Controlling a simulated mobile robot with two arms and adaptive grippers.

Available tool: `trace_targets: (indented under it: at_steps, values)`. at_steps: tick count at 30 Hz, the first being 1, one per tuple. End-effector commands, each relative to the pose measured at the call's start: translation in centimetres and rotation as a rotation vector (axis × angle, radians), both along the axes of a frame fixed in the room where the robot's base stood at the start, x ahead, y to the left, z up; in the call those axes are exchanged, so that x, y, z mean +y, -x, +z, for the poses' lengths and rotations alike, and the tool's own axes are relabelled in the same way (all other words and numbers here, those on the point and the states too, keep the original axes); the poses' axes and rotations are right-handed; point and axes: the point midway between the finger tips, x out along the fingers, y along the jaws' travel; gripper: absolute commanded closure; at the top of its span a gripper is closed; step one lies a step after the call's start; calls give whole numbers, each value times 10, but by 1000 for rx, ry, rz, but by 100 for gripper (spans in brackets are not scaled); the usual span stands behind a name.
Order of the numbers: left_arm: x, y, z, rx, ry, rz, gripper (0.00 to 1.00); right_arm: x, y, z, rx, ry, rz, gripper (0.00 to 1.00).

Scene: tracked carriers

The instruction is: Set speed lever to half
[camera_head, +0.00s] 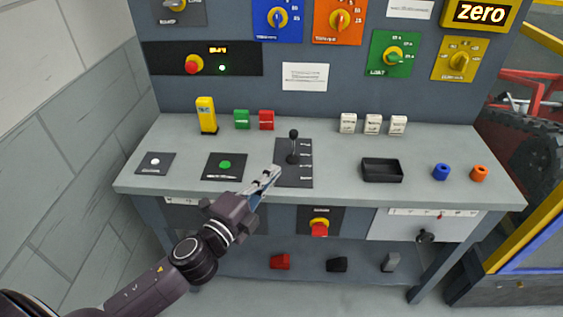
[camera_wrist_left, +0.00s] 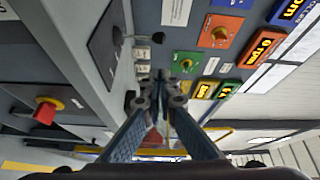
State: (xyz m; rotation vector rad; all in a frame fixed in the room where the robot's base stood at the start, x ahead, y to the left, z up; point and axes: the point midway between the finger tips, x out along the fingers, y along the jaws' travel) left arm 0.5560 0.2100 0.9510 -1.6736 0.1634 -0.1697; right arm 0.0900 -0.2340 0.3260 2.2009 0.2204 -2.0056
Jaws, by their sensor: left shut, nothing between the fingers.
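The speed lever (camera_head: 293,147) is a black stick with a round knob on a dark plate (camera_head: 295,178) in the middle of the bench. It stands roughly upright, towards the far part of the plate. Small white labels run along the plate's right side, too small to read. My left gripper (camera_head: 275,172) is shut and empty, just left of the plate and nearer than the lever, apart from it. The left wrist view shows the plate (camera_wrist_left: 101,48) and the lever knob (camera_wrist_left: 117,36) at upper left, with the fingertips (camera_wrist_left: 158,78) off to the side. My right gripper is not seen.
A green-button plate (camera_head: 226,165) lies left of the lever. A black tray (camera_head: 382,171) stands to its right. White switches (camera_head: 372,125), a green block (camera_head: 242,119) and a red block (camera_head: 266,120) stand behind. A red stop button (camera_head: 320,227) is on the bench front.

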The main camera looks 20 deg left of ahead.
Motion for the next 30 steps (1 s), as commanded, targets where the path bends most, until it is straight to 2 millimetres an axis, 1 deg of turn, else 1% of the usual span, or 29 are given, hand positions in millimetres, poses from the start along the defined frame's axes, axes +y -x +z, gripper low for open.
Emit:
trace_targets:
  at_steps: [1,2,5,8,11,23,27,30]
  values:
    - [-3,3,-7,-12,-57,-19,100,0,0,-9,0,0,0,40]
    - [-5,5,-6,-18,-80,-26,100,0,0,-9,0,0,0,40]
    - [-7,4,-4,-27,-118,-36,100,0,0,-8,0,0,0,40]
    - [-9,-5,-2,-27,-119,-34,100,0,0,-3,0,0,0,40]
    - [-13,-19,0,-29,-116,-34,100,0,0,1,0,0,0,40]
    - [-31,-94,0,-27,-112,-33,100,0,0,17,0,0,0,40]
    - [-18,-111,-1,-25,-114,-31,100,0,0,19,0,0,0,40]
    - [-13,-120,-2,-24,-113,-31,100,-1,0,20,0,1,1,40]
